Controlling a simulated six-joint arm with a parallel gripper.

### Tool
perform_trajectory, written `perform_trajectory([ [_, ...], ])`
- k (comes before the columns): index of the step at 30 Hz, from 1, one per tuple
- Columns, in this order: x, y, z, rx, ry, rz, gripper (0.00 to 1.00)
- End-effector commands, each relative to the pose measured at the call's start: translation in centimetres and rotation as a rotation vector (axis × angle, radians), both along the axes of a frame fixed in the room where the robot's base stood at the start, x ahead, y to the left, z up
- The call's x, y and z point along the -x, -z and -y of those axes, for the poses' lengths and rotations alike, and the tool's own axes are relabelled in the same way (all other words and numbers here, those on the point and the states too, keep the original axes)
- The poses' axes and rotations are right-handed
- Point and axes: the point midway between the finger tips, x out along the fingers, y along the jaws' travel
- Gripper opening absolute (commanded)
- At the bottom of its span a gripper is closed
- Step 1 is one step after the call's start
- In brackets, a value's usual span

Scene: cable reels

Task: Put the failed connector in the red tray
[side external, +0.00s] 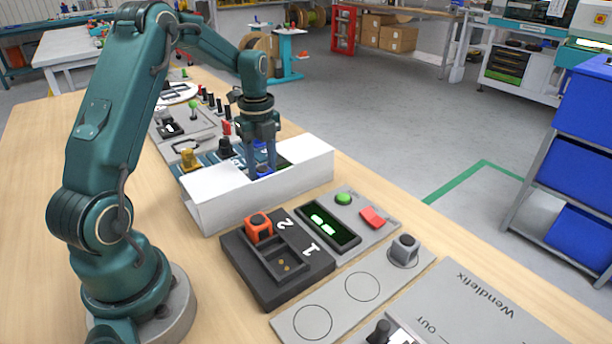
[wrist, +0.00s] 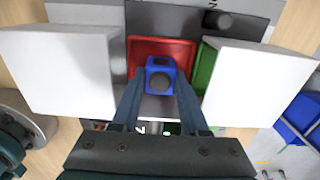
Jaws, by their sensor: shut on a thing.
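A green tray (wrist: 205,68) lies just right of the red one. In the side view my gripper (side external: 262,168) reaches down behind a white wall (side external: 240,197), with the blue connector (side external: 264,173) partly visible at its tips. The red tray is hidden there by the wall.
White walls flank the trays on the left (wrist: 65,75) and right (wrist: 258,85). In front stands a black fixture (side external: 275,268) marked 1 and 2, with an orange block (side external: 258,227).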

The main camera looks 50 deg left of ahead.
Motion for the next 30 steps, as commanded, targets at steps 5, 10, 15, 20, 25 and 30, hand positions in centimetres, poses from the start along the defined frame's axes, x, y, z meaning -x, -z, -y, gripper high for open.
perform_trajectory([
  [5, 0.0, 0.9, 0.0, 0.001, 0.0, -0.001, 0.0],
  [10, 0.0, 1.0, 0.0, 0.0, 0.0, 0.0, 0.79],
  [15, 0.0, 1.0, 0.0, 0.0, 0.0, 0.0, 0.79],
  [20, 0.0, 0.5, 0.0, -0.002, 0.0, 0.002, 0.79],
  [25, -0.1, -2.2, -0.1, -0.004, 0.0, 0.006, 0.79],
  [30, -0.1, -5.1, -0.1, -0.004, 0.0, 0.005, 0.79],
])
